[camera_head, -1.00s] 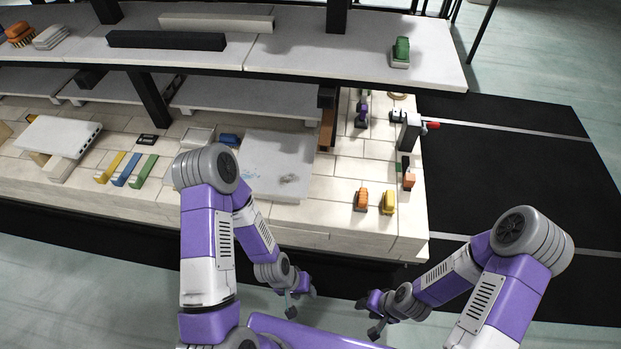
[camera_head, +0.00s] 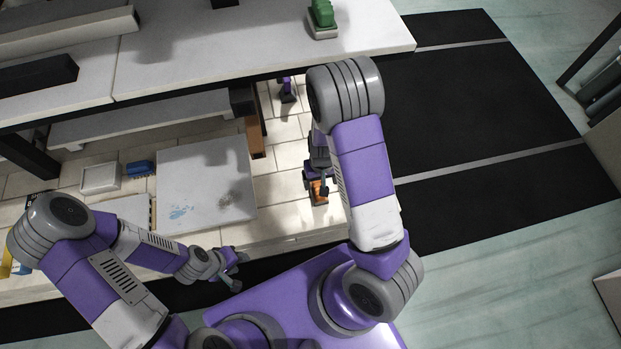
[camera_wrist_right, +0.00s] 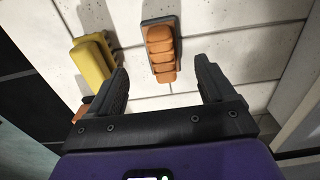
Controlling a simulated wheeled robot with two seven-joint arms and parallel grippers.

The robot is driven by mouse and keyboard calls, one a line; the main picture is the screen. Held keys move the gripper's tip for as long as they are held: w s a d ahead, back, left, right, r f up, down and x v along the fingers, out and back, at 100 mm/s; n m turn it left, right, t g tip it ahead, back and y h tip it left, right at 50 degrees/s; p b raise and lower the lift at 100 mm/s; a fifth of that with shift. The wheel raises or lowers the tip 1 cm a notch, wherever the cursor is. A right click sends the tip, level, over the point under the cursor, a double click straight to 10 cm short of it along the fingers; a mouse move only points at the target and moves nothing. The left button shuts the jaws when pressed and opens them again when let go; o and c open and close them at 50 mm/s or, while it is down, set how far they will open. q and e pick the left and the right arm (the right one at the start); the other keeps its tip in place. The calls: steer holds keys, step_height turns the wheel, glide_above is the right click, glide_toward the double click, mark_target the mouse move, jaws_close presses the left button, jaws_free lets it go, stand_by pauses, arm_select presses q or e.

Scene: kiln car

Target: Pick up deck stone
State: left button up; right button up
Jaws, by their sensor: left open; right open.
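No label marks the deck stone, so I cannot tell for certain which thing it is. An orange ribbed block on a dark grey base (camera_wrist_right: 161,52) lies on the pale tiled deck. In the right wrist view it lies ahead of my right gripper (camera_wrist_right: 162,72), between the lines of its open fingers and apart from both. In the head view the orange block (camera_head: 318,194) is partly hidden by my right gripper (camera_head: 322,180). A yellow block (camera_wrist_right: 93,62) lies to its left in the wrist view. My left gripper (camera_head: 236,270) is open and empty near the deck's front edge.
A stained grey slab (camera_head: 205,178) lies on the deck, with a blue brush-like thing (camera_head: 139,168) and a white square dish (camera_head: 100,178) beside it. An upper shelf (camera_head: 200,60) overhangs the back and carries a green block (camera_head: 323,14). Dark floor lies to the right.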

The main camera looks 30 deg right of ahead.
mark_target(318, 201)
steer(key=shift+w+d+f, duration=0.1)
steer(key=shift+w+f, duration=0.1)
steer(key=shift+f, duration=0.25)
steer(key=shift+s+f+b, duration=0.2)
steer(key=shift+f+b, duration=0.35)
steer(key=shift+f, duration=0.2)
steer(key=f+b, duration=0.2)
steer(key=f, duration=0.3)
steer(key=shift+w+a+b, duration=0.1)
steer(key=shift+a+b, duration=0.2)
steer(key=shift+b, duration=0.1)
steer(key=shift+r, duration=0.15)
steer(key=shift+c, duration=0.6)
steer(key=c, duration=1.2)
